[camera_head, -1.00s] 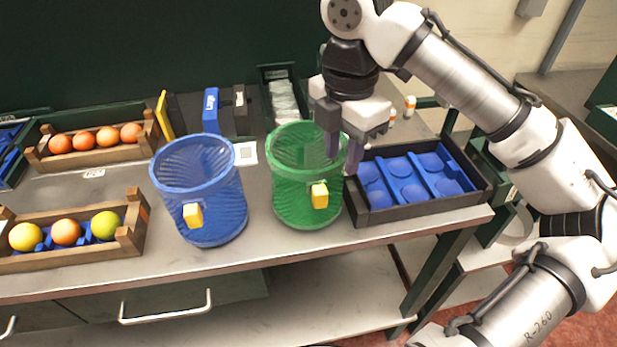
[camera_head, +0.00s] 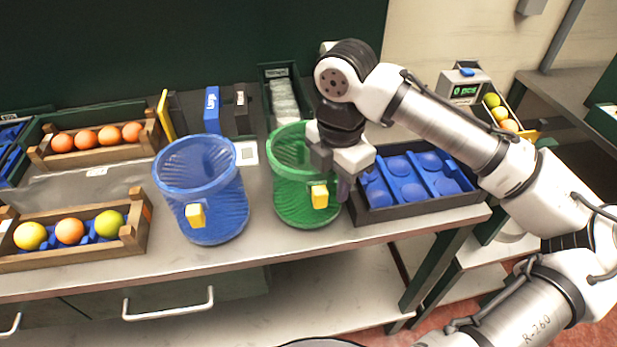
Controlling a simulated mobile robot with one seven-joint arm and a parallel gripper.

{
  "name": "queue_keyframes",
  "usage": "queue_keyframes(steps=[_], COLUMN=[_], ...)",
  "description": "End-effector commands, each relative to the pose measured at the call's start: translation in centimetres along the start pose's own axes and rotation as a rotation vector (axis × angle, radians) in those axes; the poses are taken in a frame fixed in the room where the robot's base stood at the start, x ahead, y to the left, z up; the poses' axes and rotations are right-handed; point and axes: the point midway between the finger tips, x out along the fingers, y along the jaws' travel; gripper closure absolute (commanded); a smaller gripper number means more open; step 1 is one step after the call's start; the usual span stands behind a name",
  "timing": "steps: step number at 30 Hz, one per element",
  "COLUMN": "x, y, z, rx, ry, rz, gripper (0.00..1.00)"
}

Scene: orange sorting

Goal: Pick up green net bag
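The green net bag (camera_head: 290,205) stands upright on the table, open at the top, with a yellow tag (camera_head: 319,196) on its front. My gripper (camera_head: 342,190) points down at the right side of the bag, close to its rim and the yellow tag. One dark finger shows low beside the bag's right wall; the other is hidden, so I cannot tell how far apart the fingers are or whether they touch the net. The bag's right rim is partly covered by my gripper.
A blue net bag (camera_head: 203,205) stands to the left. A black tray with blue cups (camera_head: 420,207) lies close on the right. Wooden crates of fruit (camera_head: 135,236) are at the left. A scale (camera_head: 464,86) and a fruit box (camera_head: 526,134) are at the back right.

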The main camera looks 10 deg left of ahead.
Motion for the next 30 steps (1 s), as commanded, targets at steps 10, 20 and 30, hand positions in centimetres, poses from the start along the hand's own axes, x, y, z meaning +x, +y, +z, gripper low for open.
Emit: queue_keyframes(steps=[10, 20, 30], x=[0.0, -0.7, -7.2], y=[0.0, 0.0, 0.1], z=[0.0, 0.0, 0.0], rx=[0.0, 0.0, -0.001], ry=[0.0, 0.0, -0.001], rz=[0.0, 0.0, 0.002], gripper=[1.0, 1.0, 1.0])
